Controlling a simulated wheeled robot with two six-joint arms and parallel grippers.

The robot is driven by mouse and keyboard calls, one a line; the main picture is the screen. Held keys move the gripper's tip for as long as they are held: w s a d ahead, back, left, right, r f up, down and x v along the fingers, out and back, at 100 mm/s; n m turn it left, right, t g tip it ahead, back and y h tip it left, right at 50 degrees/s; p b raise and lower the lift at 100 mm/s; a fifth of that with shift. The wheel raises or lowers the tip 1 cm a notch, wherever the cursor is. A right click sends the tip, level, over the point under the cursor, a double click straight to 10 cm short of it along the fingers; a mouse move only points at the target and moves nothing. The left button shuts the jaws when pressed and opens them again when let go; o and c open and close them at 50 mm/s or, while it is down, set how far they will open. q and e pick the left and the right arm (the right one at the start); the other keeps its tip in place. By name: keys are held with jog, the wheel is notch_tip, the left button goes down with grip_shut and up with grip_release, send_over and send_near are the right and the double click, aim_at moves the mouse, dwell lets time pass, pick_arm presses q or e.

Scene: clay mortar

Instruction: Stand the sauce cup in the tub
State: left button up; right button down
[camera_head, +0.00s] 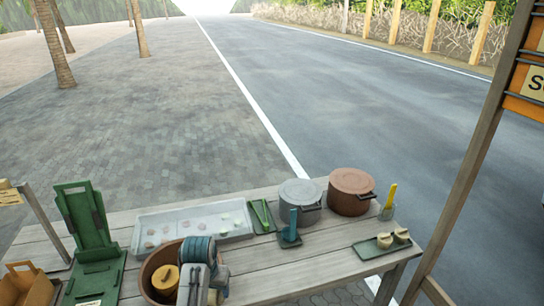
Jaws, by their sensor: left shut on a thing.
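My left gripper (204,290), blue and grey, is over the right side of a round brown tub (146,282) at the front of the table. It is shut on a small cream thing (213,297), which looks like the sauce cup; the fingers and the picture's bottom edge hide most of it. I cannot tell whether it touches the tub. A yellow-orange round thing (165,279) sits inside the tub. Two similar cream cups stand on a green tray (368,249) at the right: one at the left (384,240), one at the right (402,235). My right gripper is out of view.
A pale shallow tray (240,233) with small pieces lies behind the tub. A green stand (90,225) and brown basket (27,285) are at the left. A grey pot (300,200) and brown pot (350,190) stand at the back.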

pick_arm(q)
jog(key=f+b, duration=0.2)
jog(key=f, duration=0.1)
jog(key=w+f+b, duration=0.1)
jog(key=shift+a+f, duration=0.35)
jog(key=shift+a, duration=0.05)
notch_tip(320, 180, down, 10)
jog(key=b, duration=1)
jog(key=shift+s+d+r, duration=0.15)
jog(key=shift+r, duration=0.1)
jog(key=shift+s+r, duration=0.1)
